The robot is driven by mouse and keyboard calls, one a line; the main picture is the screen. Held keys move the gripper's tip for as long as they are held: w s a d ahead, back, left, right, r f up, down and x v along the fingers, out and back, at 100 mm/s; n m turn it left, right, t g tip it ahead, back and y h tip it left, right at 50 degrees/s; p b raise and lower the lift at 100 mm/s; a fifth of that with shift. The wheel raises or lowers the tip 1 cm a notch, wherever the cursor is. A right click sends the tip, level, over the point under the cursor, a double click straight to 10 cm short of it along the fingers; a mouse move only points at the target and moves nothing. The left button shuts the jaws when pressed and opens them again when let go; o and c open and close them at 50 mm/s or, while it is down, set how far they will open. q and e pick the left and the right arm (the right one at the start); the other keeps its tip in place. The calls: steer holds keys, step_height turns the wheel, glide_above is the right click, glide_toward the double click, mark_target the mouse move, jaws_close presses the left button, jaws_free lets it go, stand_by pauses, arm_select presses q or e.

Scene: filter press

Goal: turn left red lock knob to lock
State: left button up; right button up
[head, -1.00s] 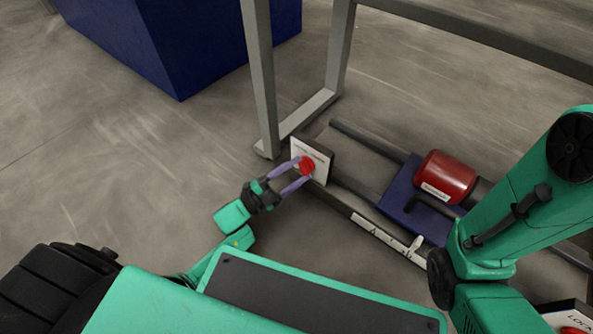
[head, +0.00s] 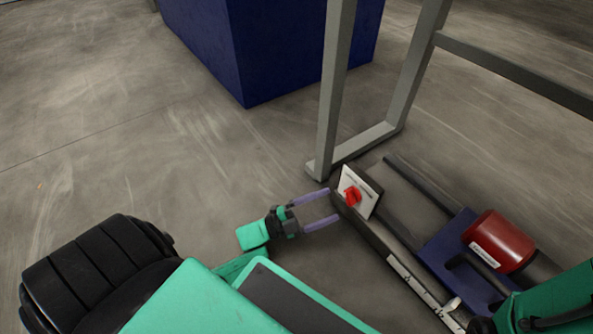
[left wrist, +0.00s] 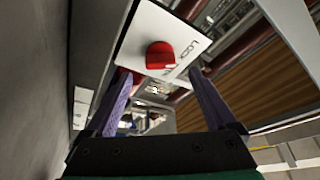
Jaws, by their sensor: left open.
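The left red lock knob (head: 352,196) sits on a white plate (head: 346,183) at the near end of the dark base frame in the head view. In the left wrist view the knob (left wrist: 160,55) shows on the white plate (left wrist: 140,32), which bears partly readable "LOCK" lettering. My left gripper (head: 335,204) is open, its two purple fingers pointing at the plate. The fingertips are apart from the knob, a short way to its left in the head view. In the wrist view the knob lies ahead, between the finger lines. My right gripper is out of view.
A red cylinder (head: 498,241) on a blue block (head: 448,243) lies right of the plate. Grey frame posts (head: 334,100) stand behind it. A large blue box (head: 270,45) is at the back. Open floor (head: 120,150) lies to the left.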

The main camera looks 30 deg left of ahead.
arm_select(q)
steer(key=p+v, duration=0.1)
steer(key=v, duration=0.8)
steer(key=shift+a, duration=0.2)
steer(key=shift+s, duration=0.2)
